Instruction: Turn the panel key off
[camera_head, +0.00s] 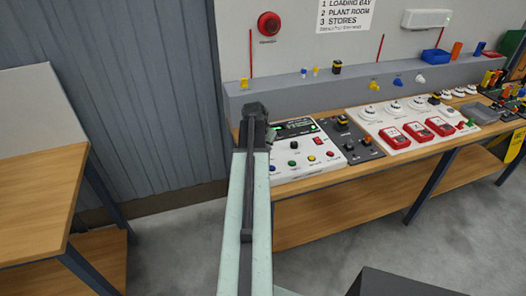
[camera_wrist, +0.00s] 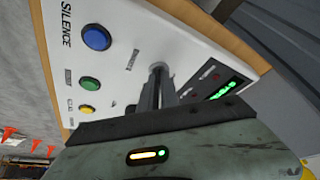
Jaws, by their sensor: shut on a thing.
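The white control panel (camera_head: 283,170) lies on the bench in the head view, with a lit green display and coloured buttons. It also fills much of the wrist view (camera_wrist: 118,72), where a blue button sits beside the word SILENCE. My gripper (camera_wrist: 159,82) reaches down to the panel, its fingers shut on the panel key at a round metal key switch (camera_wrist: 157,67). The fingers hide most of the key, so its angle cannot be told. In the head view my arm covers the panel's left end and hides the fingertips.
Right of the panel are a dark switch box (camera_head: 360,147) and a white board with red call points (camera_head: 417,132). A grey ledge (camera_head: 300,93) with small pegs runs behind. A wooden table (camera_head: 35,190) stands at left. Grey floor is clear in front.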

